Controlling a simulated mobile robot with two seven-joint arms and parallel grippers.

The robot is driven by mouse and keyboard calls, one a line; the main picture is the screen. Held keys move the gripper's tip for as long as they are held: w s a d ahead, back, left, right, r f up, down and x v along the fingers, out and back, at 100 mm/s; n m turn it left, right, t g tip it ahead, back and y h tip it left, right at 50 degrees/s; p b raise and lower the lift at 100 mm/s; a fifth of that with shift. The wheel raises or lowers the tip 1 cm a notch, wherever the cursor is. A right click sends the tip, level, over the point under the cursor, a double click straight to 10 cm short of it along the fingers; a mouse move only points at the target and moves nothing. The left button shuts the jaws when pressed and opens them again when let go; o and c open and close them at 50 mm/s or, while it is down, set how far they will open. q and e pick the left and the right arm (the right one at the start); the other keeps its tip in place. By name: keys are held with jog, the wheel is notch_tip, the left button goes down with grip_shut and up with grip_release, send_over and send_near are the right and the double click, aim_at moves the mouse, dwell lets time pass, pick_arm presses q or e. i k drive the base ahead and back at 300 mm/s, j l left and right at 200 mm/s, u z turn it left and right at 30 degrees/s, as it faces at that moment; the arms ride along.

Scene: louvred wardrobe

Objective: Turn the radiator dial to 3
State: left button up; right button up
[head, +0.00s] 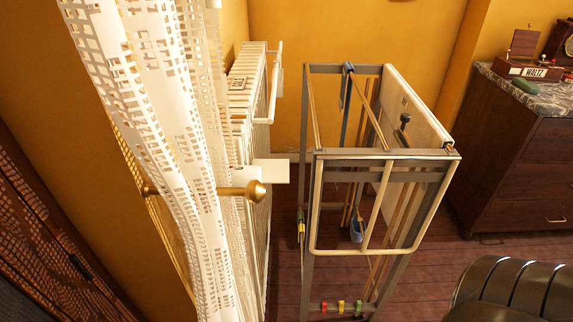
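The white ribbed radiator (246,92) stands along the left wall, seen steeply along its length. A pale rail (275,85) runs along its right side. The near part of the radiator is largely hidden by a white lace curtain (170,130). A plain white block or plate (271,170) juts out beside the radiator; I cannot tell what it is. I cannot make out a numbered dial or its setting. Neither of my grippers is in view.
A metal-framed rack (384,154) with hanging items stands right of the radiator. A brass-coloured knobbed rod (240,191) sticks out through the curtain. A dark wooden dresser (522,165) stands at right. A dark ribbed rounded shape (512,292) fills the lower right corner.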

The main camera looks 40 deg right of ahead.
aim_at(241, 174)
jog(key=z, duration=1)
